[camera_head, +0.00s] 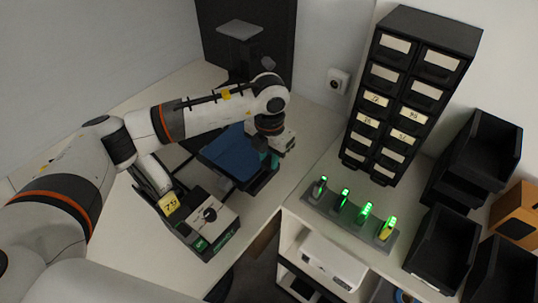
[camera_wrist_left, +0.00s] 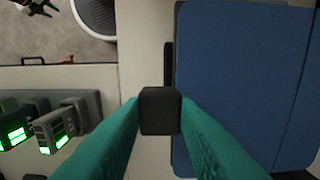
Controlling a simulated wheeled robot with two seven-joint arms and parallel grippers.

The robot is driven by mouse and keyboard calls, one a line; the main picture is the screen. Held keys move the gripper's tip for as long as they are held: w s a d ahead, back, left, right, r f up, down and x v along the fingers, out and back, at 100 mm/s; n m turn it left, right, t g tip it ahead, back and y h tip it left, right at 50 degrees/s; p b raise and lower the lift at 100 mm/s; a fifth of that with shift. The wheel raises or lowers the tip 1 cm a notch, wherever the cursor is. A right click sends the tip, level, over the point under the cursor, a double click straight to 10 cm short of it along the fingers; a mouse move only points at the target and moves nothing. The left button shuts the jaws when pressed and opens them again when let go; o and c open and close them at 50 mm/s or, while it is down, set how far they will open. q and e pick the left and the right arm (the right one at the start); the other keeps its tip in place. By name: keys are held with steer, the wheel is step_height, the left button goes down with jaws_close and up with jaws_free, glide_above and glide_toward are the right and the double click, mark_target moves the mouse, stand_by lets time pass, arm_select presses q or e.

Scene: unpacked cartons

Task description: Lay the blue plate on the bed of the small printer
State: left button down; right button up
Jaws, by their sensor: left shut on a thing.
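The blue plate (camera_head: 234,156) lies flat, roughly level, over a dark surface at the small printer (camera_head: 207,222). In the left wrist view the plate (camera_wrist_left: 240,85) fills the right side. My left gripper (camera_head: 270,160) is at the plate's right edge. In the left wrist view its teal fingers (camera_wrist_left: 160,112) are shut on a small black block beside the plate's edge, seemingly its grip tab. The bed is mostly hidden under the plate, and I cannot tell whether the plate touches it. My right gripper is not seen.
A grey rack (camera_head: 348,218) with several green-lit devices stands on the right counter, before a black drawer cabinet (camera_head: 405,95). Black bins (camera_head: 443,250) stand further right. A white box (camera_head: 333,262) sits on a shelf below.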

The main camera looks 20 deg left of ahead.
arm_select(q)
steer(key=shift+f+b, duration=0.65)
steer(key=shift+f, duration=0.2)
steer(key=c, duration=1.1)
jaws_free()
steer(key=shift+r, duration=0.1)
steer(key=shift+o, duration=0.2)
steer(key=shift+r+p, duration=0.8)
steer(key=shift+r, duration=0.8)
